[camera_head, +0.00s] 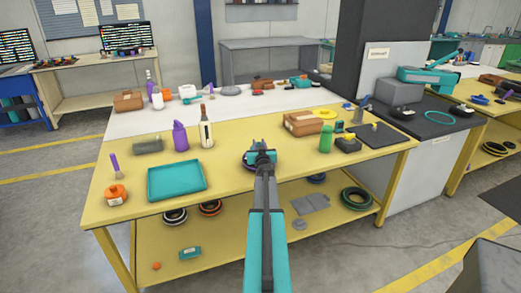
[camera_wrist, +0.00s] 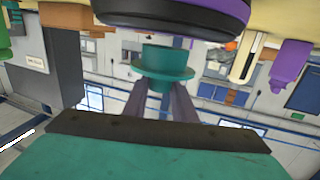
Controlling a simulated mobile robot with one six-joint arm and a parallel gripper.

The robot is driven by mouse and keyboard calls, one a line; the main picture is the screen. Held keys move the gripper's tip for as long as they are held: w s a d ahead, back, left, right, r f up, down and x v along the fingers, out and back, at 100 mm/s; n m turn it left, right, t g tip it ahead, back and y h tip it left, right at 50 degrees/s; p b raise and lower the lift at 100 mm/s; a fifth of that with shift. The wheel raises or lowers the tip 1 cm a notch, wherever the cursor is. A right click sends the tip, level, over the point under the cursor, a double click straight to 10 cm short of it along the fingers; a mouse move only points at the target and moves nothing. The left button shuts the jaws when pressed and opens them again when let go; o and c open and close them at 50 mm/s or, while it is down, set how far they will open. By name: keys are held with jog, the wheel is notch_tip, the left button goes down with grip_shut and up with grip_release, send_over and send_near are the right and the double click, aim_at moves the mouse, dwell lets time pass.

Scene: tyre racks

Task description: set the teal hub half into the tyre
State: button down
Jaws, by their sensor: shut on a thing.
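My gripper (camera_head: 262,146) is shut on the teal hub half (camera_wrist: 163,65), a flanged disc with a short round boss. In the wrist view, where the room appears upside down, both fingers meet the hub half's flange. The tyre (camera_wrist: 172,14), black with a purple band, fills the top of that view, close to the boss; I cannot tell whether they touch. In the head view the tyre (camera_head: 246,160) shows only at its left edge on the yellow table, mostly hidden behind my gripper.
More tyres (camera_head: 357,199) lie on the lower shelf.

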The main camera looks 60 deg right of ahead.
jog(key=shift+d, duration=0.1)
jog(key=shift+w+d, duration=0.1)
jog(key=shift+d, duration=0.15)
jog(key=shift+d+f, duration=0.15)
jog(key=shift+f, duration=1.65)
jog(key=shift+f+b, duration=0.15)
jog(key=shift+b, duration=0.25)
jog(key=c, duration=1.5)
grip_release()
jog(key=shift+o, duration=0.2)
jog(key=shift+r, duration=0.25)
jog(key=shift+b+v, duration=0.45)
jog(key=shift+v, duration=5.65)
